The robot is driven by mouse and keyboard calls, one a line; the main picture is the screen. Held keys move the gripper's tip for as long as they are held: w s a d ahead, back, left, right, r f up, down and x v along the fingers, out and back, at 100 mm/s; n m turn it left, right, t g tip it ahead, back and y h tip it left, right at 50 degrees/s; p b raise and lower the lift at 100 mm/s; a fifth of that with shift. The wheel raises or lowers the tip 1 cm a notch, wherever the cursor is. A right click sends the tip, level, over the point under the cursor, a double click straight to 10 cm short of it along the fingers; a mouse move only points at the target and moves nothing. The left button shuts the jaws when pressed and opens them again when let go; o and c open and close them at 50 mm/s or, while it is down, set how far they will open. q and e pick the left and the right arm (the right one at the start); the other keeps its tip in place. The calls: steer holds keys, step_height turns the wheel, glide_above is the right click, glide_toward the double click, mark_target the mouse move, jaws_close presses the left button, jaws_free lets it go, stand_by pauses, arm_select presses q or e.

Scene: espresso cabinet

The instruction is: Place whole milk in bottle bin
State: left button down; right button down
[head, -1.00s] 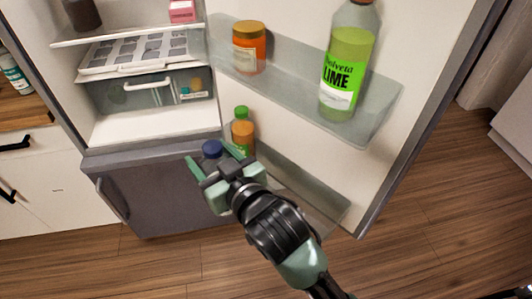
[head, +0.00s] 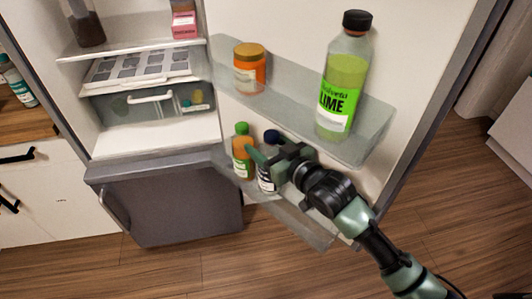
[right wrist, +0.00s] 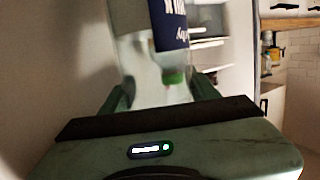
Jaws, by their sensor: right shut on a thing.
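The whole milk bottle (head: 265,180), with a dark blue cap, stands roughly upright in the lower door bin (head: 308,228) of the open fridge door, just right of an orange bottle with a green cap (head: 243,152). My right gripper (head: 268,152) is shut on the milk bottle near its top. The right wrist view shows the clear bottle with a dark blue label (right wrist: 168,25) between the fingers. Whether its base touches the bin floor I cannot tell. My left gripper is out of view.
The upper door shelf (head: 290,106) holds an orange jar (head: 249,70) and a tall lime bottle (head: 343,85) above my right arm. The fridge interior (head: 155,135) with its drawer is at left. The right part of the lower bin is clear.

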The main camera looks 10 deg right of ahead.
step_height(320, 180, down, 2)
steer(key=shift+f, duration=0.2)
steer(key=shift+w+d+f+p, duration=0.15)
steer(key=shift+f+p, duration=0.15)
steer(key=shift+f, duration=0.35)
steer(key=shift+f, duration=0.15)
steer(key=c, duration=0.7)
jaws_free()
